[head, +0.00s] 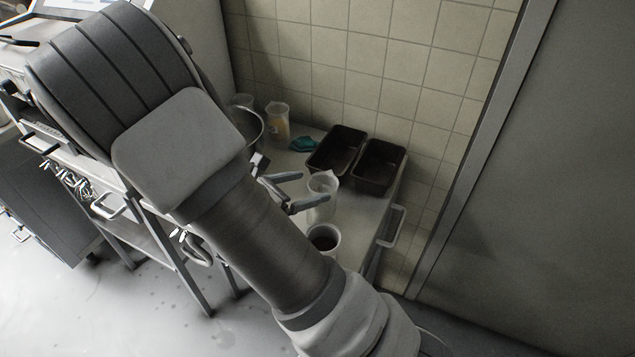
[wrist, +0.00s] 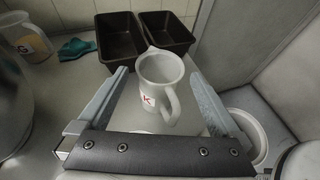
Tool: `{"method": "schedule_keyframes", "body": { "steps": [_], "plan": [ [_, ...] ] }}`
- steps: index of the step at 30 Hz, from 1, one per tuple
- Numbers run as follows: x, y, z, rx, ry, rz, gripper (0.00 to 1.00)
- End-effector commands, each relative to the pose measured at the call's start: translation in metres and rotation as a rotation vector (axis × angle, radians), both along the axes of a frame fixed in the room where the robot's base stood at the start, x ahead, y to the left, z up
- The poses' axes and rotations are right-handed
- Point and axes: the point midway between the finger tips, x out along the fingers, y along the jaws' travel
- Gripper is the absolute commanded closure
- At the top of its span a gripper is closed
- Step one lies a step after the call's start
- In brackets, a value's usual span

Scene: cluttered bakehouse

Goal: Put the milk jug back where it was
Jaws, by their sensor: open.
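The milk jug (wrist: 155,72) is a pale, translucent jug with a red letter on its front and a handle toward the lower right in the wrist view. It stands upright on the metal table, and it also shows in the head view (head: 322,186). My gripper (wrist: 159,76) is open, with one finger on each side of the jug and a visible gap on both sides in the wrist view. In the head view my gripper (head: 310,190) reaches in from the left, and one finger partly covers the jug. I cannot tell the jug's contents.
Two dark loaf tins (head: 337,150) (head: 378,167) stand behind the jug by the tiled wall. A white pot (head: 324,238) stands close in front. A teal cloth (head: 303,144), a container with yellowish contents (head: 277,122) and a metal bowl (head: 250,125) are at the left.

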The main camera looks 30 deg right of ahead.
Motion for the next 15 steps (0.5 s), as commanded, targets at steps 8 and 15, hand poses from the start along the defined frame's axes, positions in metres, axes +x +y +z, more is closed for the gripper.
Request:
{"method": "schedule_keyframes", "body": {
  "steps": [8,15],
  "plan": [
    [-0.013,0.051,0.022,0.002,-0.002,0.002,0.00],
    [-0.021,0.066,0.031,0.014,-0.008,-0.014,0.00]
  ]
}}
